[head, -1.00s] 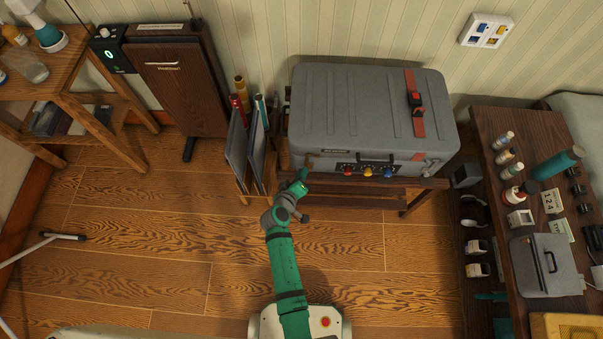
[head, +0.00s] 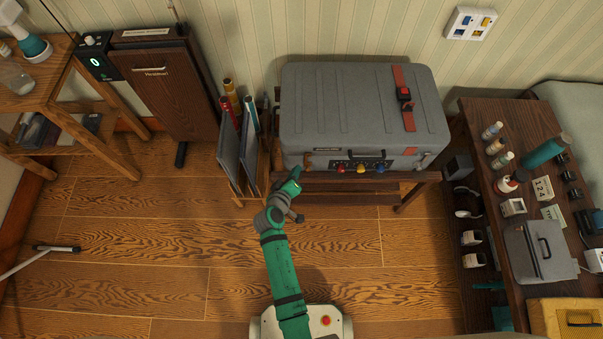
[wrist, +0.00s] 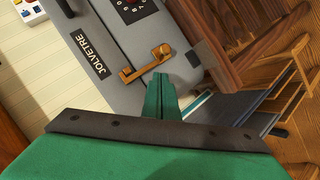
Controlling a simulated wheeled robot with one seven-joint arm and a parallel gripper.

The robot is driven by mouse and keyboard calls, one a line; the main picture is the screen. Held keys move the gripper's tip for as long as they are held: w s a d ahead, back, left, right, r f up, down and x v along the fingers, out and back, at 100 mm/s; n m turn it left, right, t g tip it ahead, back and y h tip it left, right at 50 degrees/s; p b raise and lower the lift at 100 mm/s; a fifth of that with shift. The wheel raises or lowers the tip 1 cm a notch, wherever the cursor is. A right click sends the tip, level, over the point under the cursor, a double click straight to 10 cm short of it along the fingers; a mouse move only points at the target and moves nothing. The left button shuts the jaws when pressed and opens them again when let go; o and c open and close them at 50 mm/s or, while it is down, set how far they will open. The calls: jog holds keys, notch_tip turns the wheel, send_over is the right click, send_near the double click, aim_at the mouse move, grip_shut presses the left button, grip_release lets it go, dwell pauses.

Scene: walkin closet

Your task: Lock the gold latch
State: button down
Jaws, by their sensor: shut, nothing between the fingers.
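The gold latch (wrist: 146,63) is on the front face of the grey case, beside a black label reading JOLVETRE. In the wrist view its bar lies slanted, with an upright tab at one end and a bracket at the other. In the head view it is a small brownish spot (head: 307,160) at the left of the case front. My gripper (wrist: 160,84) is shut and empty, its green fingertips just below the latch in the wrist view. Whether they touch it I cannot tell. In the head view my gripper (head: 294,174) is at the case's lower left front corner.
The grey case (head: 350,105) rests on a low wooden stand (head: 400,177). A control panel with coloured knobs (head: 360,167) is right of the latch. Upright folders (head: 229,155) in a wooden rack stand close left. A cluttered dark table (head: 490,200) is at right. The front floor is clear.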

jog(key=v, duration=0.9)
jog(key=shift+s+r, duration=0.2)
jog(key=shift+s, duration=0.15)
jog(key=s+r+m+y, duration=0.2)
jog(key=s+y, duration=0.2)
jog(key=s, duration=1.1)
jog(key=s+d+r+m+t, duration=0.2)
jog(key=s+r, duration=0.3)
jog(key=r, duration=0.3)
jog(key=s+d+r+m+t, duration=0.1)
jog(key=s+d+r+m, duration=0.1)
jog(key=s+r, duration=0.4)
notch_tip(320, 180, up, 3)
jog(key=shift+f+m+t, duration=0.1)
jog(key=shift+m+t, duration=0.3)
jog(key=shift+m, duration=0.2)
jog(key=shift+d, duration=0.15)
